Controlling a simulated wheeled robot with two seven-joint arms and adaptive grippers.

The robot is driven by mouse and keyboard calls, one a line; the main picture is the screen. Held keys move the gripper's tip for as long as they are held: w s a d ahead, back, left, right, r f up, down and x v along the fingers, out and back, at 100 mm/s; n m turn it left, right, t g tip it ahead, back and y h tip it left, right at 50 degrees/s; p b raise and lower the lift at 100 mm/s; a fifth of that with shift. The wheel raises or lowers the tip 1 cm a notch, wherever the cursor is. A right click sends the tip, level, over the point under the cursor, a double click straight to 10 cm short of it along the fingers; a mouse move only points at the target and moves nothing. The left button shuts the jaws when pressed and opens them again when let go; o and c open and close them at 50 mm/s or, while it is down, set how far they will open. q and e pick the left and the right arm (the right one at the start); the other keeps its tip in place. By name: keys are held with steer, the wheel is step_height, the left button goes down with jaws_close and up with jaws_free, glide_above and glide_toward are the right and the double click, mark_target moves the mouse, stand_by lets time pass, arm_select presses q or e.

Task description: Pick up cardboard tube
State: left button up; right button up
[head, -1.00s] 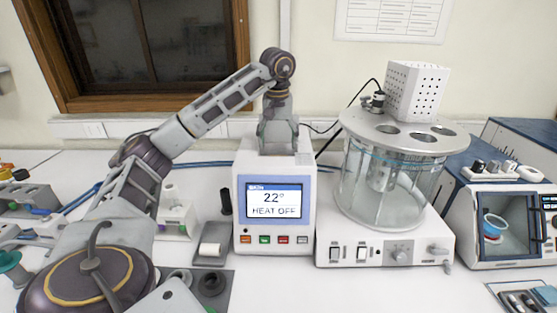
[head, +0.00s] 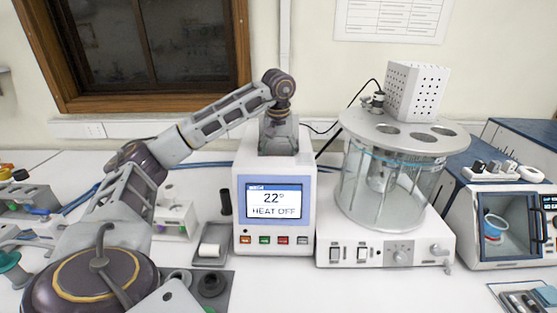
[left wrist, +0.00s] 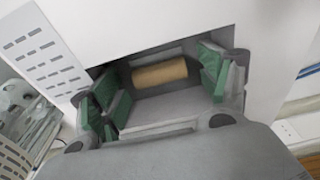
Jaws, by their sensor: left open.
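The cardboard tube (left wrist: 160,72) is a plain tan cylinder lying on its side in a dark grey recess of a white unit. It shows between my left gripper's green-padded fingers (left wrist: 156,88) in the left wrist view. The fingers are spread apart, with one on each side of the tube, and I see no contact. In the head view my left gripper (head: 278,138) points down at the top of the white heater unit (head: 303,222). The tube is hidden there. My right gripper is out of view.
A glass bath (head: 375,185) with a metal lid and a white perforated box stands right of the heater unit. A black cable runs behind them. A small stand with a white roll (head: 212,240) is at the left.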

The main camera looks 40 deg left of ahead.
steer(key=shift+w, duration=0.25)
arm_select(q)
steer(key=shift+c, duration=0.9)
steer(key=c, duration=0.6)
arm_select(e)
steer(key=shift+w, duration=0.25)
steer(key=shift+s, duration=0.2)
